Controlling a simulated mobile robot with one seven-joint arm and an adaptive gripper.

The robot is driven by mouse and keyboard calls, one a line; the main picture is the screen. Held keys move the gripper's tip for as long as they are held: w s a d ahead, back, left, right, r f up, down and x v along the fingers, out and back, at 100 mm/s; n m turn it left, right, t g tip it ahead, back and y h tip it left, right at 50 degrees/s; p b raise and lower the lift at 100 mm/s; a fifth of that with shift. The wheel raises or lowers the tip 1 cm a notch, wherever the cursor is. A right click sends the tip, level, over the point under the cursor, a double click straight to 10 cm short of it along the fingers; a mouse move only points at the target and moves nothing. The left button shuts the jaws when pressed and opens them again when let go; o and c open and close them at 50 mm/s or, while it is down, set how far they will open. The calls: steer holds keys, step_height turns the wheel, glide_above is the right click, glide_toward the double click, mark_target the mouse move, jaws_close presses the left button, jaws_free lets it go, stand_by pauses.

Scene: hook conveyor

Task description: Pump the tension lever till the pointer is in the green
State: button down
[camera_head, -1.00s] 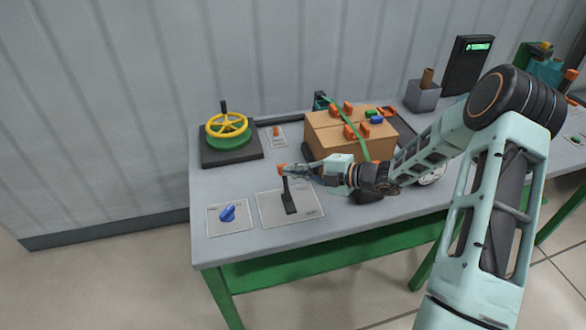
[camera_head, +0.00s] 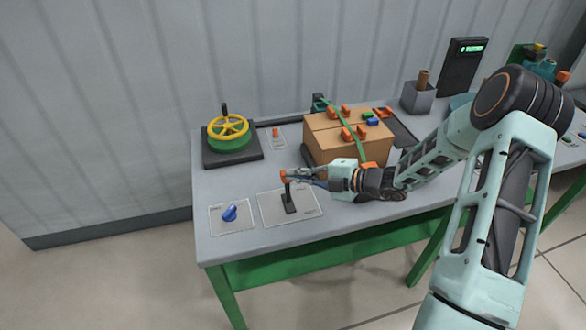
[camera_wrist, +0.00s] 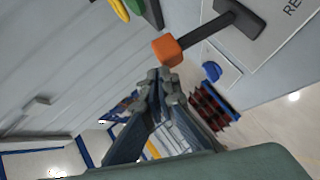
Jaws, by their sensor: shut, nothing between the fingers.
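The tension lever (camera_head: 288,193) is a black bar with an orange knob, standing nearly upright on a pale plate (camera_head: 309,207) at the table's front left. My gripper (camera_head: 297,174) is shut and empty, right beside the knob, coming from the right. In the wrist view the orange knob (camera_wrist: 168,50) sits just beyond my closed fingertips (camera_wrist: 168,80). They look very close to it or touching; I cannot tell which. The black lever bar runs from the knob to the upper right. No gauge pointer or green zone can be made out; my arm covers part of the table.
A blue knob (camera_head: 230,213) is on a plate left of the lever. A yellow handwheel (camera_head: 228,127) stands behind. A strapped cardboard box (camera_head: 325,146) with orange and blue pieces is behind my gripper. A black display unit (camera_head: 462,66) with a green screen stands at the back right.

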steer(key=b+v, duration=0.1)
steer(key=v, duration=0.8)
steer(key=shift+d+r, duration=0.25)
steer(key=shift+d, duration=0.1)
stand_by(0.8)
